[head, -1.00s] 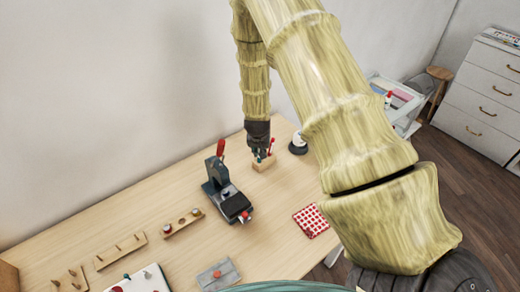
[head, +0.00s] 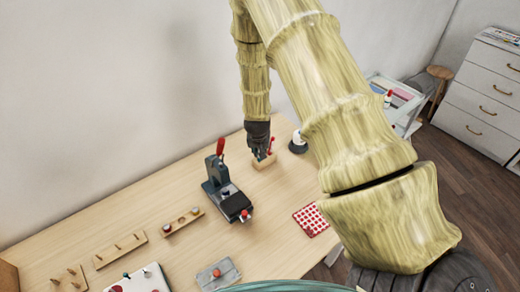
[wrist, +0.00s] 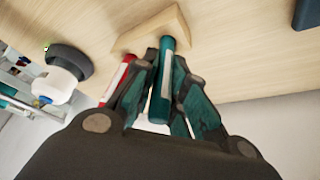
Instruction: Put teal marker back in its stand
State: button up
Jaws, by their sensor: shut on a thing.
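The teal marker (wrist: 162,80) is between the fingers of my gripper (wrist: 165,90) in the wrist view, and the fingers are shut on it. One teal end overlaps the edge of the wooden stand (wrist: 152,32). I cannot tell whether that end is in a hole or just in front of the stand. A red marker (wrist: 120,78) is beside the left finger. In the head view my gripper (head: 261,153) is right over the stand (head: 264,164), with the red marker (head: 271,145) upright at its right. The fingers mostly hide the teal marker there.
A dark press with a red handle (head: 220,147) stands left of the stand. A dark round item with a white top (head: 298,143) is close on the right. Wooden peg racks (head: 120,251) are at the left.

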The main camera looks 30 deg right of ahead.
jog(key=shift+f, duration=0.25)
dwell(0.5)
jog(key=o, duration=0.8)
jog(key=shift+r, duration=0.15)
jog(key=v, duration=1.1)
jog(key=shift+s+a+r, duration=0.1)
jog(key=shift+r, duration=0.25)
